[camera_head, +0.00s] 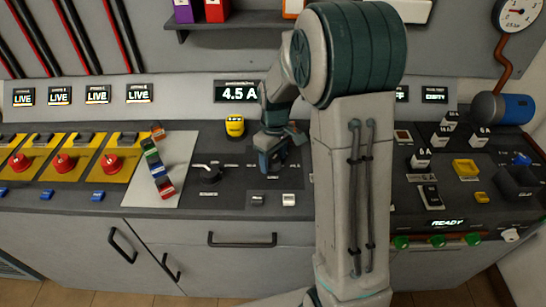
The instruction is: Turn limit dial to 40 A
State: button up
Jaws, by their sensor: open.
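My gripper (274,162) is open and points down over the middle of the dark console top. It is small in this view, and the gap between its fingers is hard to make out. A dial with small white marks around it seems to lie under or just behind the gripper. The gripper covers most of it, so I cannot read its setting or tell whether the fingers touch it. A display (238,92) on the panel behind reads 4.5 A.
Two small buttons, one dark (257,199) and one white (289,200), lie in front. Red knobs (65,163) on yellow plates line the left.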

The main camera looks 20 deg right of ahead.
jog(key=c, duration=1)
jog(key=shift+m, duration=0.3)
jog(key=m, duration=0.5)
jog(key=shift+b, duration=0.4)
jog(key=m, duration=0.6)
jog(key=shift+m, duration=0.3)
jog(key=o, duration=1)
